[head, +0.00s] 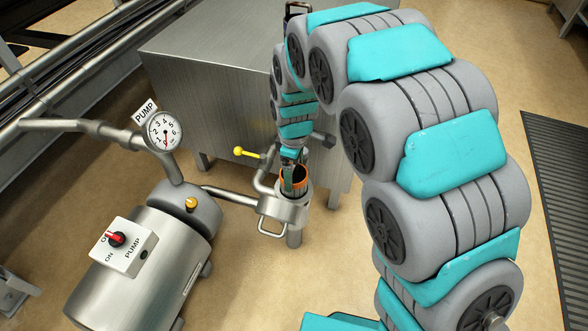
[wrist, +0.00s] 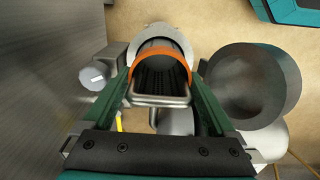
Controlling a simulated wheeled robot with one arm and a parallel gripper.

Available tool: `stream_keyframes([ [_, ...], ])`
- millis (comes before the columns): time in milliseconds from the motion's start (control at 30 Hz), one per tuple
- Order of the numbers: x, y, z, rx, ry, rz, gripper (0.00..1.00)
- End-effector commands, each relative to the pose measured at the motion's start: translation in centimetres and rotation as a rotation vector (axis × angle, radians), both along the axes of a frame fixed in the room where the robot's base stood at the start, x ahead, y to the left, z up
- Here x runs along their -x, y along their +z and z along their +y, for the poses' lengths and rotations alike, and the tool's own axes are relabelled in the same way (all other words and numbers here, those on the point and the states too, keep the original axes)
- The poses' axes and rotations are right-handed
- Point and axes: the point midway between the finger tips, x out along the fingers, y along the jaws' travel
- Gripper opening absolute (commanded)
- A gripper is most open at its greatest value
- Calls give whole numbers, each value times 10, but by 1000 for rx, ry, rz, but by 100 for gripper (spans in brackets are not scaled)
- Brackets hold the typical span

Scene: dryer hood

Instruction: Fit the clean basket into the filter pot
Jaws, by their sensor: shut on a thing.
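The basket is a dark ribbed cup with an orange rim (head: 295,172); in the wrist view its orange rim (wrist: 160,45) and bent wire handle (wrist: 160,101) show. My gripper (head: 290,160) is shut on the basket, with its two green fingers on either side of the handle in the wrist view (wrist: 160,88). The grey metal filter pot (head: 305,192) is at the basket; its pale round rim (wrist: 146,34) shows around and behind the orange rim. I cannot tell how deep the basket sits. My fingers hide part of it.
A wide grey round part (wrist: 252,86) with a raised rim lies right beside the basket. A yellow-knobbed lever (head: 246,152) and pipes are close by. The steel cabinet (head: 215,75) stands behind, the pump tank (head: 150,260) with gauge (head: 164,131) at left.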

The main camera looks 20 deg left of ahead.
Motion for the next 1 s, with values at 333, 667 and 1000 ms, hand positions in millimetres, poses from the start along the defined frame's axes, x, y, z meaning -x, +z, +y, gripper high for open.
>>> stream_keyframes([
  [333,0,-8,0,0,0,0,36],
  [667,0,-16,0,0,0,0,36],
  [1000,0,-24,0,0,0,1,36],
])
